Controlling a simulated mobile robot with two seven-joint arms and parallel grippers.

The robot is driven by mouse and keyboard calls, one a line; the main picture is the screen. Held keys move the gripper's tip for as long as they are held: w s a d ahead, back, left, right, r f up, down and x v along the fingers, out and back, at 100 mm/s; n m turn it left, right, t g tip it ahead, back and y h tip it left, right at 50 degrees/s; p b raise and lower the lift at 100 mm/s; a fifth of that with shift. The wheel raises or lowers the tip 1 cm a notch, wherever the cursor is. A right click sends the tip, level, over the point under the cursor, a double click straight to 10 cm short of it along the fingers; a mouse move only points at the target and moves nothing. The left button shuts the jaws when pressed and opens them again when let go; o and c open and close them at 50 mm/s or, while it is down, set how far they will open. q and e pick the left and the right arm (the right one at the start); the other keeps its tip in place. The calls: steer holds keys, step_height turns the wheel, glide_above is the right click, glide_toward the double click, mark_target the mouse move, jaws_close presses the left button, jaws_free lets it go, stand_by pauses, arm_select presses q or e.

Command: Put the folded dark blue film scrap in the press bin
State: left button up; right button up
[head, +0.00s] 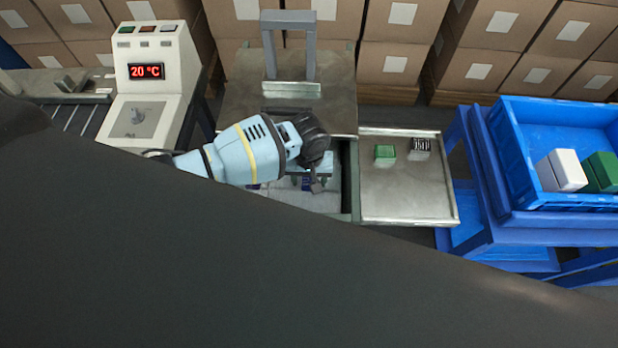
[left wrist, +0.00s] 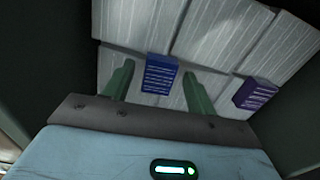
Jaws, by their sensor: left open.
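A dark blue piece with white print lines (left wrist: 160,75), seemingly the folded film scrap, lies on a pale ribbed surface (left wrist: 225,42) in the left wrist view. A small blue patch of it shows below my gripper in the head view (head: 306,184). My left gripper (head: 308,183) points down into a dark-walled recess between the metal tables. In the left wrist view its green fingers (left wrist: 158,82) are open, one on each side of the blue piece, with gaps. A purple printed piece (left wrist: 256,93) lies to the right. I cannot tell which container is the press bin. My right gripper is not in view.
A metal side tray (head: 410,190) holds a green block (head: 385,152) and a black-striped piece (head: 421,145). A blue crate (head: 555,110) with white and green boxes stands at right. A grey arch (head: 312,55) stands behind my arm. The control box (head: 150,70) reads 20 °C.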

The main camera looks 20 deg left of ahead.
arm_select(q)
step_height(320, 180, up, 12)
steer(key=p, duration=0.2)
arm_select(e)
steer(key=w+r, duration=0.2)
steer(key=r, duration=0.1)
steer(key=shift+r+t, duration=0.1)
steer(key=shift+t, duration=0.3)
arm_select(q)
steer(key=shift+f, duration=0.15)
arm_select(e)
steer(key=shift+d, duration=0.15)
